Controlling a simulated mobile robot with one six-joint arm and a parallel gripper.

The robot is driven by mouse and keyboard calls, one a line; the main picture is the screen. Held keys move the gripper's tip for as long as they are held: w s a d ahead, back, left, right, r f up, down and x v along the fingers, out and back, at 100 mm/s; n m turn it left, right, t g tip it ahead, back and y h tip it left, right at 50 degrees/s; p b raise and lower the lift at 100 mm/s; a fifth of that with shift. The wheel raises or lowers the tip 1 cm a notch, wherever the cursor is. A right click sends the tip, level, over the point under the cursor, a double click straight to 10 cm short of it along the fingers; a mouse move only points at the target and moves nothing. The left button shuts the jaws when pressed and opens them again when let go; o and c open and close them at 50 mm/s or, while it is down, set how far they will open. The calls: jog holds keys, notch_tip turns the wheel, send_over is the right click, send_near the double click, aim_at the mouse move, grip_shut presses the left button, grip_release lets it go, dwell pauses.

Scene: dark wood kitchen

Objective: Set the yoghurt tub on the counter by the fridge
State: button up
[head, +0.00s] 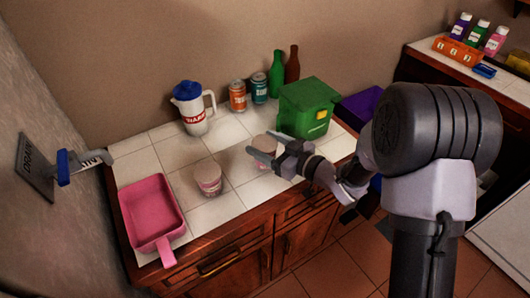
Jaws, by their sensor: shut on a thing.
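One pale tub with a pinkish lid (264,143) is between the fingers of my gripper (259,147), over the tiled counter (222,136). My gripper is shut on it, and the fingers hide part of its side. I cannot tell whether its base touches the counter. A second, similar tub (208,178) stands upright on the counter to the left, apart from my gripper. The labels are too small to read, so I cannot tell which is the yoghurt tub. No fridge can be made out for sure.
A pink pan (151,207) lies at front left. A blue-lidded jug (194,108), cans (238,95), bottles (276,75) and a green box (308,107) stand along the back. A purple tray (361,106) is at right. Tiles between jug and tubs are clear.

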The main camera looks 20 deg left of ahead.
notch_tip(320, 180, down, 2)
jog(key=shift+f, duration=0.1)
jog(key=shift+f+b, duration=0.15)
jog(key=shift+b, duration=0.25)
jog(key=o, duration=1.5)
